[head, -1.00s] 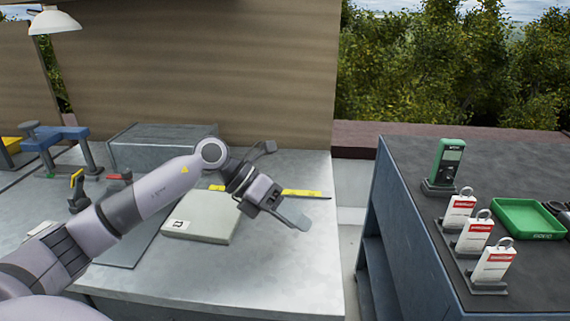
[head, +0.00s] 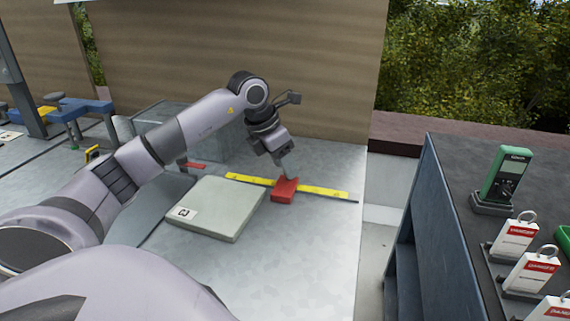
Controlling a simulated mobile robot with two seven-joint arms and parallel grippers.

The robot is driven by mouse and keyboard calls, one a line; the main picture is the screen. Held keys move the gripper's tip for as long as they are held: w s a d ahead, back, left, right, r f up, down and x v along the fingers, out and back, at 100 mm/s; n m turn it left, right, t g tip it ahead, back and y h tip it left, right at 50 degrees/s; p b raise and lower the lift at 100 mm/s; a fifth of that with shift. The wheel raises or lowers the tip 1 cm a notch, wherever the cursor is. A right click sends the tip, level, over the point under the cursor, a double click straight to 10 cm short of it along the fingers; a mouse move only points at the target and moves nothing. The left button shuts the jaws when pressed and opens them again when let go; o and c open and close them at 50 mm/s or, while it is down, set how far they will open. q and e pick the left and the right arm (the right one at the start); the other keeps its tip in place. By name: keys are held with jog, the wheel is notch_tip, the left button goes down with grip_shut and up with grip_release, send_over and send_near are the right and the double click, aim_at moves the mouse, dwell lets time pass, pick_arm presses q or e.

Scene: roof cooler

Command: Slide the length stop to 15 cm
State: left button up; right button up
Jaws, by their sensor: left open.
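The length stop (head: 285,190) is a red block on the yellow ruler (head: 325,190), near the middle of its length, in the head view. The ruler lies along the back of the grey bench; its scale marks are too small to read. My left gripper (head: 287,174) points down at the stop from above and behind, its fingers at the block's back edge. It is open; I cannot tell whether it touches the block. My right gripper is not in view.
A pale flat box with a label (head: 216,208) lies just left of the stop. A red-handled part (head: 190,165) is behind my arm. At right, a dark cabinet (head: 447,215) holds a green meter (head: 506,175) and red-and-white tags (head: 513,238). The bench front is clear.

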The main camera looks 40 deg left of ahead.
pick_arm(q)
jog(key=shift+w+f, duration=0.15)
jog(key=shift+f, duration=0.25)
grip_shut()
jog(key=d, duration=0.1)
jog(key=w+d+p, duration=0.1)
jog(key=d, duration=0.1)
jog(key=shift+w+d+r+p, duration=0.1)
jog(key=shift+w+r+p, duration=0.15)
jog(key=shift+w+p, duration=0.15)
jog(key=shift+w+d+f, duration=0.2)
jog(key=shift+d, duration=0.1)
jog(key=shift+s+a, duration=0.1)
jog(key=shift+a, duration=0.05)
grip_release()
jog(key=shift+r, duration=0.1)
